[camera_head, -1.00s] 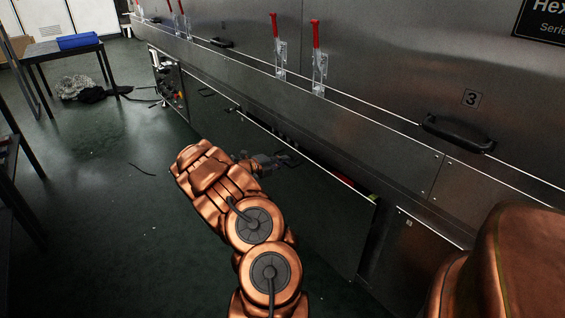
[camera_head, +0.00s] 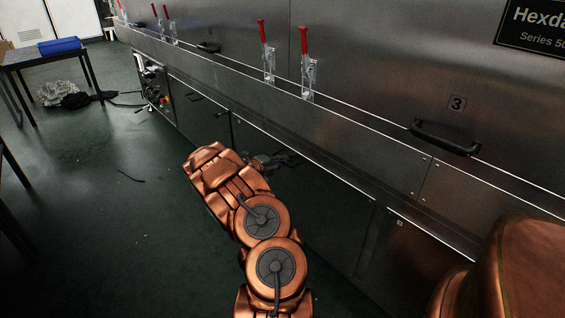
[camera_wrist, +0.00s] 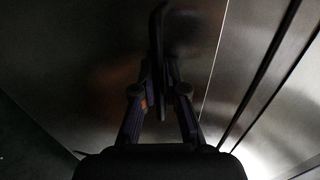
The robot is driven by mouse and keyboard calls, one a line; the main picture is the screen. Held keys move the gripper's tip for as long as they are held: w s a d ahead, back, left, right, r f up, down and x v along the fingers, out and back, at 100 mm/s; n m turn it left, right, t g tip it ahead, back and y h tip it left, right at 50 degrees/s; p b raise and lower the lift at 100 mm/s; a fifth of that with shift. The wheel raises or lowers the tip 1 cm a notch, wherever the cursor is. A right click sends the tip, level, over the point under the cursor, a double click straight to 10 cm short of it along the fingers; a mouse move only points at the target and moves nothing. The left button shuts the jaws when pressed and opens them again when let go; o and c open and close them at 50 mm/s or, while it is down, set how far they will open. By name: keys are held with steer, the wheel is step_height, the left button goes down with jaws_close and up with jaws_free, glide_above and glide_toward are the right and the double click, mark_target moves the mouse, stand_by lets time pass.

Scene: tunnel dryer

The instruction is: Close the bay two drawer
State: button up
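The bay two drawer (camera_head: 335,215) is the dark steel front low on the machine, left of the panel under the number 3. Its front looks flush, or nearly so, with the panels beside it; no gap into it shows. My gripper (camera_head: 277,160) is at the drawer front, partly hidden by my arm. In the wrist view, the dark bar handle (camera_wrist: 157,35) runs between the two fingers of my gripper (camera_wrist: 158,75). The fingers lean inward and look closed on the bar, though the contact is dark.
The steel machine wall (camera_head: 370,60) with red-handled clamps (camera_head: 304,60) rises above the drawers. A black handle (camera_head: 445,138) juts out under number 3. A table with a blue tray (camera_head: 58,46) stands far left. The green floor left of my arm is mostly clear.

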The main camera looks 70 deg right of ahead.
steer(key=o, duration=0.4)
steer(key=shift+v, duration=6)
steer(key=s+a+r+m+y+p, duration=0.35)
steer(key=a+r+m+p, duration=0.55)
steer(key=r, duration=0.6)
steer(key=s+a+r+m+y+p, duration=0.2)
steer(key=s+a+r+m+p, duration=0.2)
steer(key=a+r+m+p, duration=0.75)
steer(key=s+a+r+m+t+y+p, duration=0.1)
steer(key=s+a+r+m+y+p, duration=0.2)
steer(key=a, duration=0.9)
steer(key=s+a+r+m+t+y+p, duration=0.2)
steer(key=s+a+r+m+p, duration=0.2)
steer(key=a+r+p, duration=0.3)
steer(key=s+a+r+m+t+y+p, duration=0.1)
steer(key=s+a+r+m+y+p, duration=0.2)
steer(key=a+r, duration=0.7)
steer(key=shift+s+a+r+m+t+y+p, duration=0.15)
steer(key=shift+s+a+p, duration=0.2)
steer(key=shift+a, duration=0.9)
steer(key=shift+s+a+r+t+y+p, duration=0.1)
steer(key=shift+a+p, duration=0.4)
steer(key=shift+a, duration=0.8)
steer(key=shift+s+a+r+m+t+y+p, duration=0.15)
steer(key=shift+s+a+p, duration=0.2)
steer(key=shift+a, duration=0.9)
